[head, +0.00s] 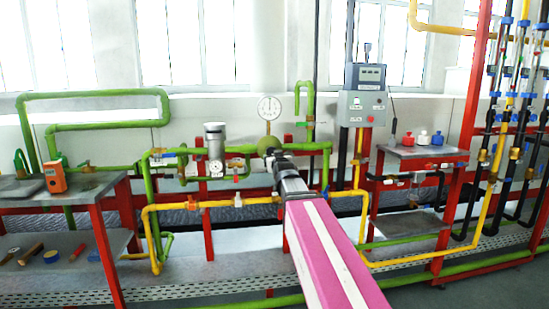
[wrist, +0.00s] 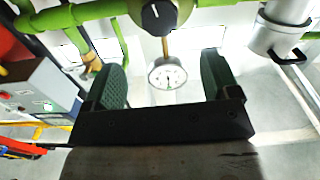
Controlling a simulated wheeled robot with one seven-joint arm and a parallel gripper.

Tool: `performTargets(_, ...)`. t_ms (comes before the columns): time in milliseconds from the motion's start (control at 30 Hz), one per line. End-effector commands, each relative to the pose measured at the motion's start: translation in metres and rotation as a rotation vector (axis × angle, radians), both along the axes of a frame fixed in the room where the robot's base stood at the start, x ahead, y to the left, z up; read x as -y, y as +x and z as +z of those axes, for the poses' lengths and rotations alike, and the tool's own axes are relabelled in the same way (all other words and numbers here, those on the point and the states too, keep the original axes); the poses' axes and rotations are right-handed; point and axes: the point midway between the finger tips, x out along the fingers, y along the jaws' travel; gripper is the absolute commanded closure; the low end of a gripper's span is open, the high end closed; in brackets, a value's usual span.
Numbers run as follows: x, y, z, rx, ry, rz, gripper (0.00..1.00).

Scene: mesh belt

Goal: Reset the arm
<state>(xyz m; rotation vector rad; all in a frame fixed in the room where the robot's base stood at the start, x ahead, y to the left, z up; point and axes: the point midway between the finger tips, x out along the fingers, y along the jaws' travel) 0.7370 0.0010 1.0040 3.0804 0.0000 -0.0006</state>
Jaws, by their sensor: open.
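My arm (head: 330,255), pink with white stripes, reaches forward from the bottom of the head view. My gripper (wrist: 164,68) is open in the wrist view, its two dark green ribbed fingers spread apart with nothing held between them. In the head view my gripper (head: 271,151) is small and dark, in front of the green pipework; how close it is to the pipe I cannot tell. A round white gauge (wrist: 167,73) on a brass stem shows between the fingers, beyond them. It also stands above the pipe in the head view (head: 269,107).
A green pipe (wrist: 75,15) with a black knob (wrist: 153,17) and a silver canister (wrist: 283,28) lie close to the gripper. Yellow pipes (head: 170,207), a grey control box (head: 362,108) and red-legged tables (head: 95,188) stand around.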

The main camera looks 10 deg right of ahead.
Motion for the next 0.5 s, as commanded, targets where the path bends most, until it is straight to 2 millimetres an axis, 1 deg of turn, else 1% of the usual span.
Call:
performTargets(267,0.0,0.0,0.0,-0.001,0.0,0.0,0.19)
performTargets(333,0.0,-0.001,-0.006,-0.017,0.001,0.0,0.19)
performTargets(367,0.0,-0.001,-0.012,-0.031,0.001,0.0,0.19)
performTargets(433,0.0,-0.004,-0.033,-0.089,0.003,0.0,0.19)
performTargets(467,0.0,-0.005,-0.046,-0.124,0.004,-0.001,0.19)
performTargets(500,0.0,-0.008,-0.065,-0.177,0.006,-0.001,0.19)
